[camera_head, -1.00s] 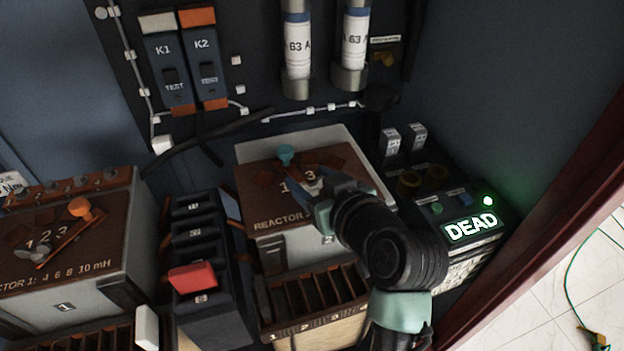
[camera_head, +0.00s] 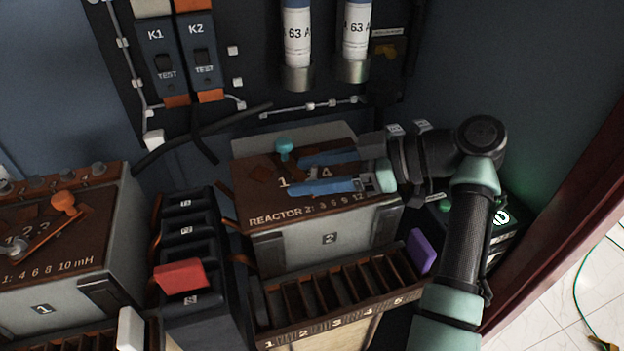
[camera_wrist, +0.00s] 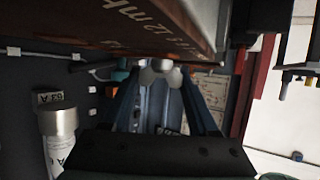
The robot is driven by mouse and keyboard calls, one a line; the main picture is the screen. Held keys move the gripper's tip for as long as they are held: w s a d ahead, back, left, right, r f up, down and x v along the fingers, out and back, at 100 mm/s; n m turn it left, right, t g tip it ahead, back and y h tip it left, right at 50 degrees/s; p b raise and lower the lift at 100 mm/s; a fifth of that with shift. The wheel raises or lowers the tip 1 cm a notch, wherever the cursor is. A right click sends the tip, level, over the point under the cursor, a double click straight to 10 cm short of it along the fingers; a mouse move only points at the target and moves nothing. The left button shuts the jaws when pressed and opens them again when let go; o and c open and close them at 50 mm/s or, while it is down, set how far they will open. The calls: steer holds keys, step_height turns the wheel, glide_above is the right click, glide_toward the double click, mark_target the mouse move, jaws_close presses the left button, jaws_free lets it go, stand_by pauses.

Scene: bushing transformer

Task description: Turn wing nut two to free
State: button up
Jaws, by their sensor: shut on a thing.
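The reactor 2 box (camera_head: 330,238) has a brown top with printed numbers, a teal knob (camera_head: 284,147) and a dark link plate. My gripper (camera_head: 296,173) lies low over that top, its blue fingers pointing left, one on each side of the printed numbers. In the wrist view a rounded pale grey wing nut (camera_wrist: 161,72) sits between the fingertips, beside the box's brown face, and my gripper is shut on it. In the head view the wing nut cannot be made out between the fingers. The teal knob also shows in the wrist view (camera_wrist: 121,75).
The reactor 1 box (camera_head: 60,275), with an orange knob (camera_head: 63,202), stands at the left. A black block with a red plug (camera_head: 180,277) stands between the boxes. A slotted rack (camera_head: 340,300) with a purple piece (camera_head: 421,252) lies in front. The cabinet wall is close behind.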

steer(key=shift+n+g+b, duration=0.3)
steer(key=shift+n+g, duration=0.9)
steer(key=shift+g, duration=0.2)
steer(key=shift+f+n+g, duration=0.1)
steer(key=shift+n+g, duration=0.3)
steer(key=shift+g, duration=0.1)
steer(key=o, duration=1.4)
